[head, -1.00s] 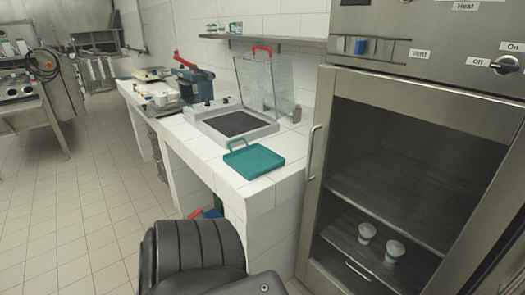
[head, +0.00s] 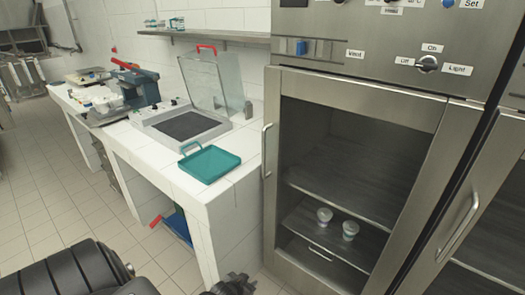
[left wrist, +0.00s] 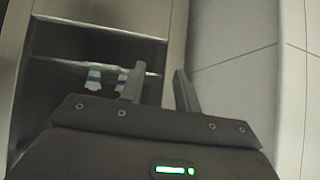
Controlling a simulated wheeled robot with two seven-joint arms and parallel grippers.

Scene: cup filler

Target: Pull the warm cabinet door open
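The steel cabinet with a glass door (head: 355,84) stands right of centre in the head view, and the door looks shut. Its upright handle (head: 267,150) is on the door's left side. Two cups (head: 324,215) (head: 350,229) stand behind the glass on a lower shelf. My left gripper (head: 230,285) shows only partly at the bottom edge, low and in front of the cabinet, apart from the handle. In the left wrist view its two fingers (left wrist: 159,82) are spread with nothing between them, pointing towards the door's frame (left wrist: 174,50). My right gripper is out of view.
A white tiled counter (head: 235,195) with a teal tray (head: 209,163) stands directly left of the cabinet. A second cabinet door with a handle (head: 460,225) is at the right. Tiled floor (head: 50,200) is free at the left.

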